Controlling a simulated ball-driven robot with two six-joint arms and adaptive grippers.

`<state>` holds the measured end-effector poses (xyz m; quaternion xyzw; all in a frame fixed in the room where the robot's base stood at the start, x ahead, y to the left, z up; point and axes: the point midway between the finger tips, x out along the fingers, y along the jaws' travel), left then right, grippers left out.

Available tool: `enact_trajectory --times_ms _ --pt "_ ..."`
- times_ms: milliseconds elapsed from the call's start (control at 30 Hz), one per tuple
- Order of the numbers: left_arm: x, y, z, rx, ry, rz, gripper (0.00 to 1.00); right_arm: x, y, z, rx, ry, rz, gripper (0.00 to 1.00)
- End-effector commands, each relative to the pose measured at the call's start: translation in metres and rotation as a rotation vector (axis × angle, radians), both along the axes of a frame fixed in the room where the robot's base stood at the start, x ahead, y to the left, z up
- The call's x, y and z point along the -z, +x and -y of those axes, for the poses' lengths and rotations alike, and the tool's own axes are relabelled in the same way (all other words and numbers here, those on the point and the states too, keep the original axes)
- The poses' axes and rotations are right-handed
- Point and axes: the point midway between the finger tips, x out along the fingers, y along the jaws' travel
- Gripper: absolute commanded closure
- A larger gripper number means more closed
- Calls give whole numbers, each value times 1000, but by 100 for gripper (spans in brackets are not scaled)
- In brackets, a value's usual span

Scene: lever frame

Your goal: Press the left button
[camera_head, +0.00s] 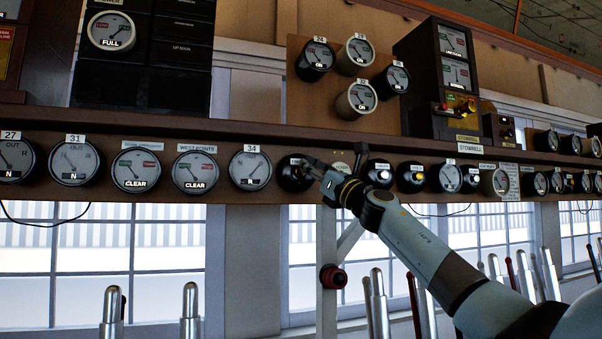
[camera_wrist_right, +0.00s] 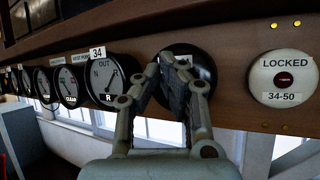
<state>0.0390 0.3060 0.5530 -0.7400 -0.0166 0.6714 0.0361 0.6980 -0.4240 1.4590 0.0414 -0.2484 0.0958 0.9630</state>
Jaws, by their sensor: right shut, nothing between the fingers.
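My right gripper (camera_head: 314,167) is at the lower row of dials on the brown shelf board, its fingers together and empty. In the right wrist view the fingertips (camera_wrist_right: 174,70) are in front of a black round unit (camera_wrist_right: 202,66), covering much of its face. That unit (camera_head: 293,173) sits just right of the dial marked 34 (camera_head: 250,168). I cannot tell whether the fingers touch it. Two similar black units (camera_head: 378,173) (camera_head: 411,177) with lit centres are to the right. Which one is the left button is not labelled. My left gripper is out of view.
A white disc reading LOCKED 34-50 (camera_wrist_right: 282,78) is right of the fingers. More dials (camera_head: 136,170) line the board to the left. Metal levers (camera_head: 377,305) and a red knob on a post (camera_head: 333,277) stand below. Dials hang on a panel above (camera_head: 356,55).

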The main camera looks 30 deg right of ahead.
Motion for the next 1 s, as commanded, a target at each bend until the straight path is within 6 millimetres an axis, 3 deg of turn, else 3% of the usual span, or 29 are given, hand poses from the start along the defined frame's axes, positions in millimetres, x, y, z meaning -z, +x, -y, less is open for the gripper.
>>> enact_trajectory --times_ms 1000 --pt "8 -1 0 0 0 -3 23 0 10 2 1 0 0 100"
